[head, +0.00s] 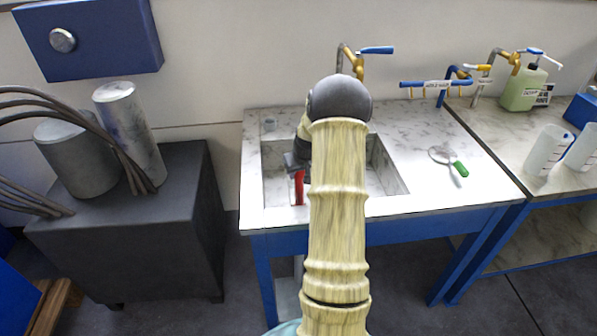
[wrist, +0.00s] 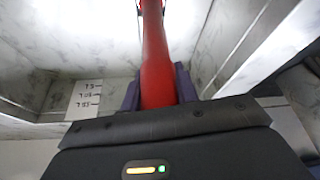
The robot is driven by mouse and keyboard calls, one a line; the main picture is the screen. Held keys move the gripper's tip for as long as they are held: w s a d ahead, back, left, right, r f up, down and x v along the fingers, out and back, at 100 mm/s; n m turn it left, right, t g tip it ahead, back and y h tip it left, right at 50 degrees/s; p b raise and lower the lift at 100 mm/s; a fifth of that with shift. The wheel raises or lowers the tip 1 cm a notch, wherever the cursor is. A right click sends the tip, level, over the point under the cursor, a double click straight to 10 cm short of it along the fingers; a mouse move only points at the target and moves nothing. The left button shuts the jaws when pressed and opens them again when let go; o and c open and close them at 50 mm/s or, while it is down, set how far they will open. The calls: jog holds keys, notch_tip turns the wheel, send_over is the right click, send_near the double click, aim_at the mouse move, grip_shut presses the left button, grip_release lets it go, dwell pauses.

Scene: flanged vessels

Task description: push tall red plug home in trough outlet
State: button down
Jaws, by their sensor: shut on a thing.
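The tall red plug (head: 299,188) shows as a red upright shaft inside the sink trough (head: 390,165), left of my arm. My gripper (head: 297,165) is over the trough's left half and is shut on the plug. In the wrist view the red plug (wrist: 156,60) runs up from between the two dark fingers of my gripper (wrist: 158,88). The far end of the plug is cut off at the top of the wrist view. The trough outlet is not visible in either view, so I cannot tell how the plug sits relative to it.
My arm covers the middle of the trough. A faucet with a blue lever (head: 376,50) stands behind. A printed label (wrist: 86,99) is on the trough wall.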

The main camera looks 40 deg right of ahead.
jog(key=shift+f, duration=0.35)
jog(key=c, duration=1)
grip_release()
jog(key=shift+r, duration=0.1)
jog(key=b+v, duration=0.1)
jog(key=v, duration=1.6)
jog(key=shift+s, duration=0.15)
jog(key=shift+a, duration=0.1)
